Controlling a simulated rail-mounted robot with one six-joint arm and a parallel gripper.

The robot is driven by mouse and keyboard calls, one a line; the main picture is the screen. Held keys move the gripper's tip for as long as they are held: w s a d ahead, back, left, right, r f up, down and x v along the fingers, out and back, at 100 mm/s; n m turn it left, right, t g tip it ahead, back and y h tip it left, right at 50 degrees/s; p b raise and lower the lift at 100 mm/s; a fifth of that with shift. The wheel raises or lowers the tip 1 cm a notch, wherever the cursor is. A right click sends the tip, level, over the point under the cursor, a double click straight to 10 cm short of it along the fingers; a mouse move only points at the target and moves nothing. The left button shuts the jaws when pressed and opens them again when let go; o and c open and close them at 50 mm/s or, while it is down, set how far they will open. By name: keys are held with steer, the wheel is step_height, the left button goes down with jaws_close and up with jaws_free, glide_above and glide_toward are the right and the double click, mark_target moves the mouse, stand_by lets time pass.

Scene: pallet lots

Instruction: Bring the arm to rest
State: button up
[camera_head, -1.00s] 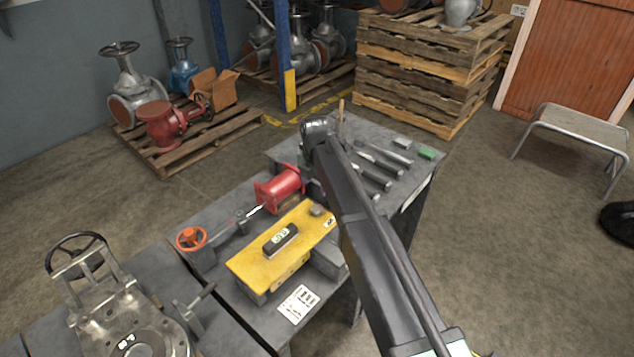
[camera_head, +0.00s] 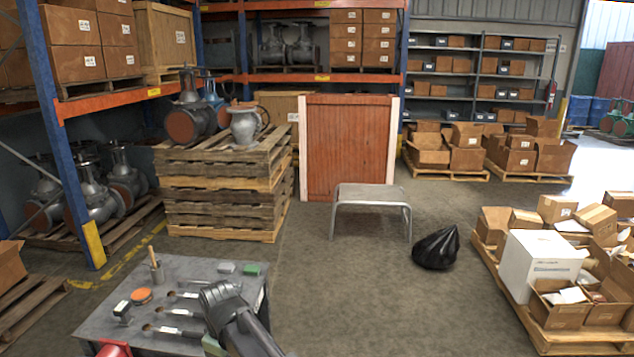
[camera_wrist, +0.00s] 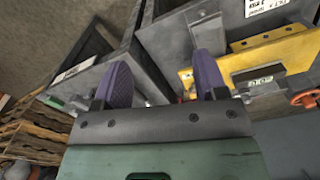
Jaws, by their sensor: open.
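My gripper (camera_wrist: 162,64) shows in the wrist view with its two purple fingers spread apart and nothing between them.
Stacked pallets (camera_head: 225,185), a metal stool (camera_head: 372,193), a black bag (camera_head: 436,250) and a pallet of boxes (camera_head: 560,340) stand beyond. Open floor lies between.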

steer(key=s+d+r+m+p, duration=0.1)
steer(key=d+m, duration=0.3)
steer(key=d, duration=0.9)
steer(key=s+d+r+m+p, duration=0.1)
steer(key=d+m, duration=0.4)
steer(key=d, duration=0.8)
steer(key=s+d+r+m+p, duration=0.2)
steer(key=s+d+m, duration=0.3)
steer(key=d, duration=0.7)
steer(key=shift+d+r, duration=0.3)
steer(key=shift+d, duration=0.1)
